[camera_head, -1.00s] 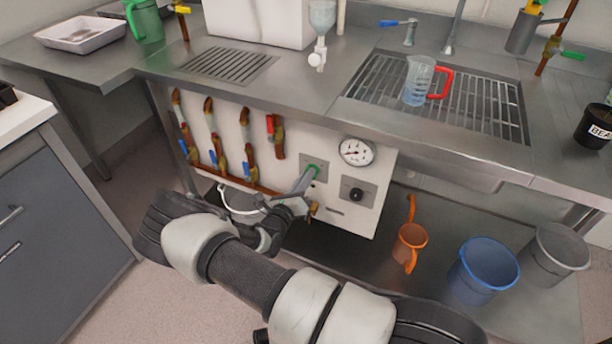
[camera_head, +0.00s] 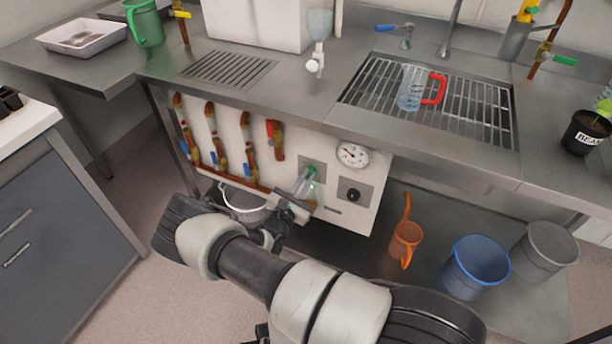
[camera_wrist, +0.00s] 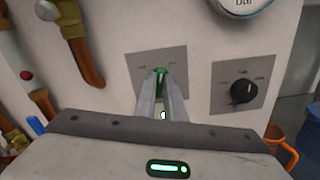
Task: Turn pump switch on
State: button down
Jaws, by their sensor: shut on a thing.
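The pump switch (camera_wrist: 160,72) is a small green lever on a grey square plate (camera_wrist: 139,64) in the white panel. It also shows as a bit of green in the head view (camera_head: 312,171). My gripper (camera_wrist: 162,84) is shut on the switch, with a fingertip on either side of it. In the head view my gripper (camera_head: 309,174) reaches up to the panel from below left. The fingers hide much of the lever and the lower plate. The labels on the plate are too small to read.
A black knob (camera_wrist: 243,91) sits right of the switch, with a round gauge (camera_head: 352,155) above it. Brown pipes with valves (camera_head: 219,152) line the panel's left. The metal counter (camera_head: 300,95) overhangs. An orange can (camera_head: 405,241) and blue bucket (camera_head: 477,266) stand below right.

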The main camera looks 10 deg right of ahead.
jog(key=m+p, duration=0.1)
jog(key=m, duration=0.1)
jog(key=m+p, duration=0.1)
jog(key=m, duration=0.2)
jog(key=shift+s+d+f, duration=0.1)
jog(key=shift+s+f, duration=0.05)
jog(key=shift+m, duration=0.4)
jog(key=c, duration=1.8)
grip_release()
jog(key=shift+c, duration=0.2)
jog(key=p+v, duration=0.2)
jog(key=v, duration=1.5)
jog(key=shift+s, duration=0.15)
